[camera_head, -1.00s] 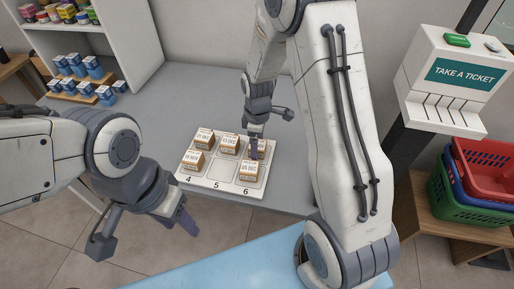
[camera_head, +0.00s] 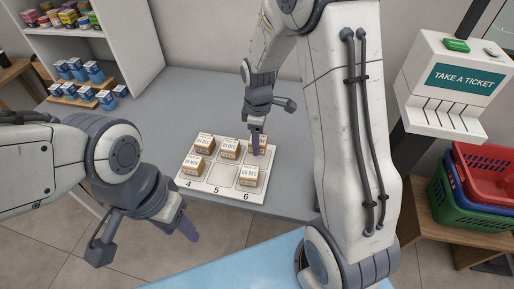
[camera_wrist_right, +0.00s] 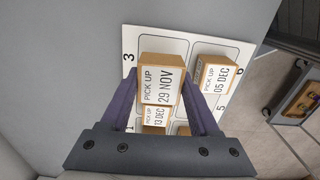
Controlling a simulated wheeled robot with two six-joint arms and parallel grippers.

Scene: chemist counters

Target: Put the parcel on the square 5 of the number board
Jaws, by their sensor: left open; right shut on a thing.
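The white number board (camera_head: 221,175) lies on the grey counter, its front row marked 4, 5 and 6. Square 5 is bare. Orange-brown parcels with white labels stand on the back row and on squares 4 and 6. My right gripper (camera_head: 257,148) is over the back right square, shut on the parcel marked 29 NOV (camera_wrist_right: 160,72). I cannot tell if this parcel is clear of the board. The 05 DEC parcel (camera_head: 249,176) stands on square 6, and the 13 DEC parcel (camera_head: 229,148) beside the held one. My left gripper (camera_head: 145,238) is open and empty, left of the board.
A shelf unit (camera_head: 150,40) and small blue-and-white boxes (camera_head: 93,72) are at the back left. A ticket dispenser (camera_head: 450,70) and stacked baskets (camera_head: 470,200) are at the right. The counter (camera_head: 190,95) behind the board is clear.

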